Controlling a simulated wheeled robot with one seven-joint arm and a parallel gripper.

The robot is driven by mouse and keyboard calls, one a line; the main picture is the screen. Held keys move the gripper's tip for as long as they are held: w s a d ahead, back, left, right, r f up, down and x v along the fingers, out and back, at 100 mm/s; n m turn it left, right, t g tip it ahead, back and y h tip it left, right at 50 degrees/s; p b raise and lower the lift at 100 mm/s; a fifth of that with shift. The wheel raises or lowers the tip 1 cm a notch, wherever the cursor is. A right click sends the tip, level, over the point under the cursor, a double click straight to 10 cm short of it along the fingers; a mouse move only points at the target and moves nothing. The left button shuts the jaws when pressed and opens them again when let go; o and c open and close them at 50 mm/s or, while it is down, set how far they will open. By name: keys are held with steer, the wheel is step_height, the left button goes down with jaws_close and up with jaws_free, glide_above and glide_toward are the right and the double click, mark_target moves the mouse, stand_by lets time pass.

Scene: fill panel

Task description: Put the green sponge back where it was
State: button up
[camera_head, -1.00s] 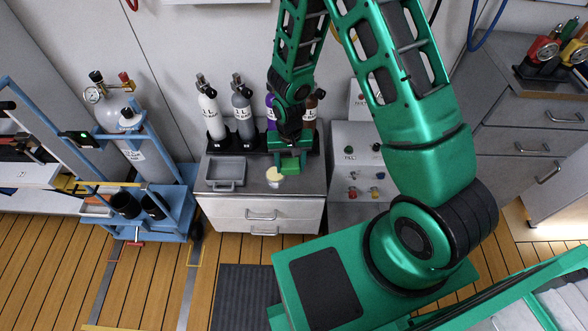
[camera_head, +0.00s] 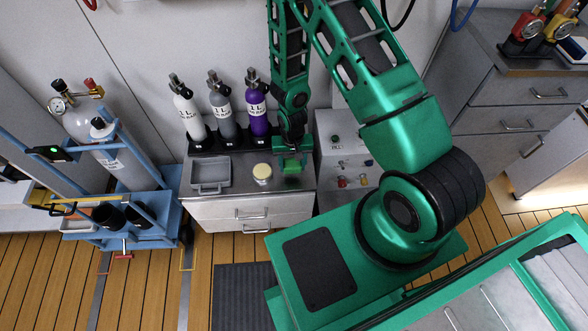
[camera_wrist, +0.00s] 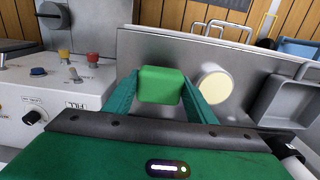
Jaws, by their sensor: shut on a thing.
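The green sponge (camera_wrist: 160,86) is a small rounded block between the two fingers of my gripper (camera_wrist: 162,92) in the wrist view. My gripper (camera_head: 292,164) is shut on it. In the head view the sponge (camera_head: 292,169) shows just below the fingers, over the right part of the grey cabinet top (camera_head: 240,162). I cannot tell whether the sponge touches the top. A round cream-coloured lid or jar (camera_head: 262,172) stands to its left, apart from it; it also shows in the wrist view (camera_wrist: 215,87).
A grey tray (camera_head: 210,174) lies at the left of the cabinet top. White, grey and purple bottles (camera_head: 257,105) stand in a rack behind. A fill panel (camera_head: 345,150) with coloured knobs stands just right. A blue cart (camera_head: 120,215) with a cylinder is at the left.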

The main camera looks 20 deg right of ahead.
mark_target(294, 170)
steer(key=shift+w+d+f, duration=0.1)
steer(key=shift+d+f, duration=0.15)
steer(key=shift+d, duration=0.05)
steer(key=shift+f, duration=1.9)
steer(key=o, duration=1.2)
steer(key=shift+f, duration=0.1)
step_height(294, 170, up, 12)
steer(key=shift+r, duration=0.1)
